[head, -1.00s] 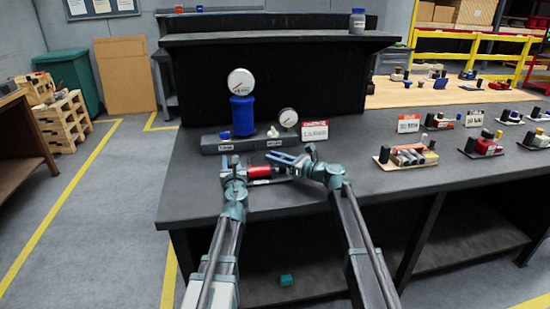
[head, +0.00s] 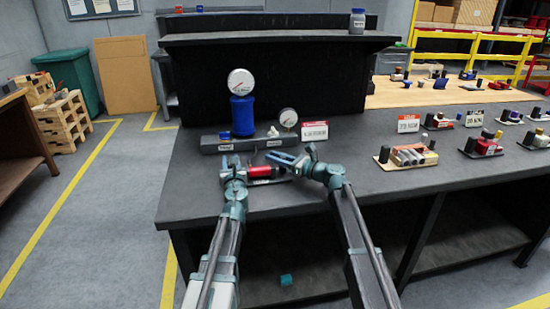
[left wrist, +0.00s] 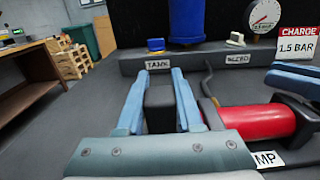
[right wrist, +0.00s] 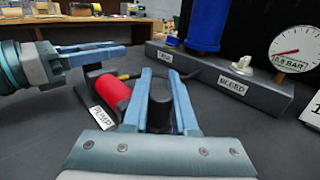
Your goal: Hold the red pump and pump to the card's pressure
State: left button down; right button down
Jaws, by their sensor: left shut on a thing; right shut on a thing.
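The red pump (head: 260,171) lies on the dark bench in front of the gauge manifold (head: 238,143). My left gripper (head: 230,168) is shut on the black block at the pump's left end; in the left wrist view this block (left wrist: 160,108) sits between the fingers. My right gripper (head: 274,158) is shut on the black pump handle (right wrist: 160,112), to the right of the red barrel (right wrist: 114,97). The card (head: 315,130) reads CHARGE 1.5 BAR. The small gauge (right wrist: 291,50) has a red needle; its exact reading is hard to tell.
A blue tank (head: 242,115) with a larger gauge (head: 241,82) stands on the manifold, with knobs labelled tank and bleed. A black hose (left wrist: 209,85) runs between manifold and pump. Other small assemblies (head: 408,156) and cards stand on the bench to the right.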

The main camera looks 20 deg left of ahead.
jog(key=w+d, duration=0.2)
jog(key=d, duration=0.1)
jog(key=w+d, duration=0.1)
jog(key=shift+d, duration=0.4)
jog(key=c, duration=0.7)
grip_release()
jog(key=v, duration=1.2)
